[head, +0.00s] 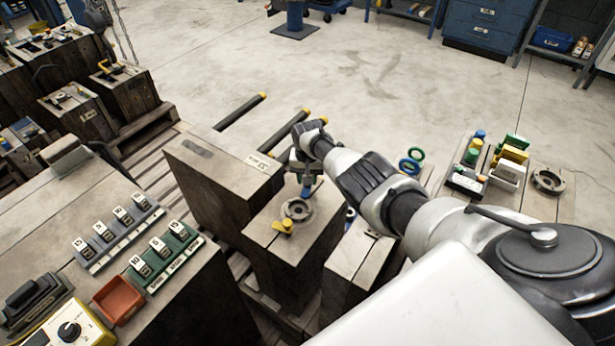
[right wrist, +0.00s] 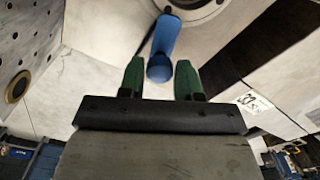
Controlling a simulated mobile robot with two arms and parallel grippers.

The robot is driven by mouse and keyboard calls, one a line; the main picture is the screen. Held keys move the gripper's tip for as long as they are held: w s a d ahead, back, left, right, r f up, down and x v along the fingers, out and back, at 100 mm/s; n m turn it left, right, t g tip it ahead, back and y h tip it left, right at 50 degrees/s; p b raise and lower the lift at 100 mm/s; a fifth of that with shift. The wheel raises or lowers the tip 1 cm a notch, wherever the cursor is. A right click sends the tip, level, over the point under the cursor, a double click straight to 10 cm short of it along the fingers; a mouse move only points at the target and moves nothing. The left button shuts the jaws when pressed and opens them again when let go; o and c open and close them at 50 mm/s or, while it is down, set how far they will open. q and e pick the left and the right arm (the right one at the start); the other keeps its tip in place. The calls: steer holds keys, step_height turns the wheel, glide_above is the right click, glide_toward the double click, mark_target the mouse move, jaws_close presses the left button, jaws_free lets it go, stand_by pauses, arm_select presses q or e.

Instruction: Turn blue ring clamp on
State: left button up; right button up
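The blue ring clamp shows as a blue handle (head: 312,189) beside a round grey metal ring (head: 297,208) on top of a wooden-looking block (head: 315,235). My right gripper (head: 306,178) is above this handle, and its fingers are small and partly hidden in the head view. In the right wrist view the blue handle (right wrist: 165,38) points toward my gripper. Its rounded end lies between the two green fingertips (right wrist: 160,76), with a gap on each side. My right gripper is open. A yellow handle (head: 285,227) sits on the near side of the ring. My left gripper is not in view.
A taller block (head: 215,175) stands just left of the clamp's block, and a lower one (head: 358,262) to the right. Green and blue rings (head: 412,160) lie further right. A bench with numbered tags (head: 120,235) and a red tray (head: 118,300) is at the left.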

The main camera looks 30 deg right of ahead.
steer(key=o, duration=0.3)
step_height(320, 180, up, 11)
steer(key=p, duration=0.5)
steer(key=shift+f+p, duration=0.1)
steer(key=shift+p, duration=0.2)
